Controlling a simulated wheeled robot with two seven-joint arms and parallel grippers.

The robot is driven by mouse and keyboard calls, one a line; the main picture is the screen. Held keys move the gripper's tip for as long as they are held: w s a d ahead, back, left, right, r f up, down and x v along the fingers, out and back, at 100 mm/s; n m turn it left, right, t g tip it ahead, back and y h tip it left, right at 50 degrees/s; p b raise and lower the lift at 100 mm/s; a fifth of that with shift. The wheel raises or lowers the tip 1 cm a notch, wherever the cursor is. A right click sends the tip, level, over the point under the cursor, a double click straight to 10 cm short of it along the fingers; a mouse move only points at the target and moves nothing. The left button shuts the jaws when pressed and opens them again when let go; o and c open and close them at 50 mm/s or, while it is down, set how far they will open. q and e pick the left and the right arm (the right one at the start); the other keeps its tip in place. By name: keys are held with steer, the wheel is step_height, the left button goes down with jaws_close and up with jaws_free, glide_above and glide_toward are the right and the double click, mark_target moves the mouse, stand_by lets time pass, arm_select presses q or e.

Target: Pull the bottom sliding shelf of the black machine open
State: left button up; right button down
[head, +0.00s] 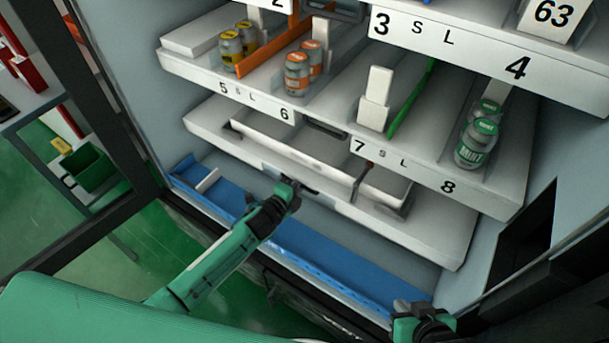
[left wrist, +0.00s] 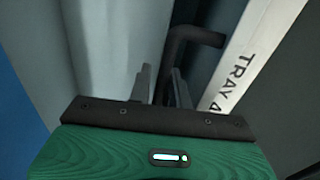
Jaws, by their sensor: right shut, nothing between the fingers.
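The bottom sliding shelf (head: 437,231) of the black machine is a white tray with low-walled bins on it. Its dark handle (head: 313,191) is at the middle of the front edge. My left gripper (head: 294,186) is at this handle. In the left wrist view the dark bent handle (left wrist: 190,38) runs down between the two fingers (left wrist: 162,85), which are close together. Whether they press on it is not clear. The label TRAY 4 (left wrist: 238,82) is on the white shelf front to the right. My right gripper (head: 425,325) is shut and empty, low at the right.
A shelf above (head: 330,127) carries orange, yellow and green MINT cans (head: 476,144). A blue bottom panel (head: 340,262) lies under the shelf. The machine's door frame (head: 110,110) stands at the left, with a side rack (head: 30,100) beyond it.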

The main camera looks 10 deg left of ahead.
arm_select(q)
steer(key=shift+w+d, duration=0.2)
steer(key=shift+w, duration=0.3)
arm_select(e)
steer(key=shift+w+a+t, duration=0.3)
steer(key=shift+w+a, duration=0.15)
steer(key=shift+w, duration=0.25)
arm_select(q)
jaws_close()
steer(key=shift+s, duration=0.1)
